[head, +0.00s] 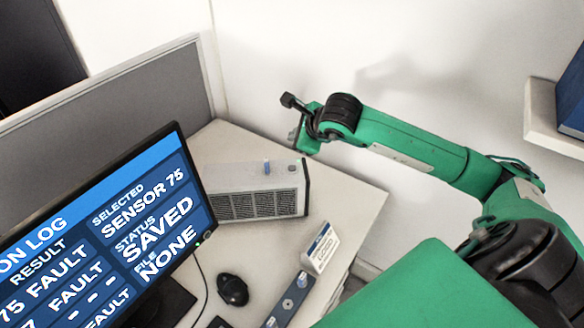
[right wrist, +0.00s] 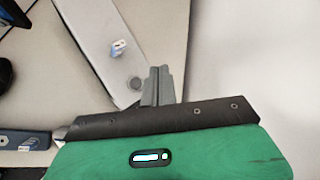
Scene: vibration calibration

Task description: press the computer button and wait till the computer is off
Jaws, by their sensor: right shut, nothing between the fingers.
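The computer (head: 256,190) is a light grey box with a dark vented front, standing on the desk. Its top carries a small round button (right wrist: 134,83) near one end and a small blue-and-white piece (head: 267,167). The monitor (head: 150,235) is lit and reads "SENSOR 75", "SAVED" and "NONE". My right gripper (right wrist: 158,85) is shut and empty. In the right wrist view its fingertips lie just beside the button in the picture; I cannot tell the height gap. In the head view it is beyond the computer's right end, partly hidden by its own wrist. My left gripper is not in view.
A black mouse (head: 232,289), a small white labelled block (head: 321,248) and a grey strip with knobs (head: 289,300) lie in front of the computer. A grey partition (head: 110,95) stands behind the monitor. The desk right of the computer is bare.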

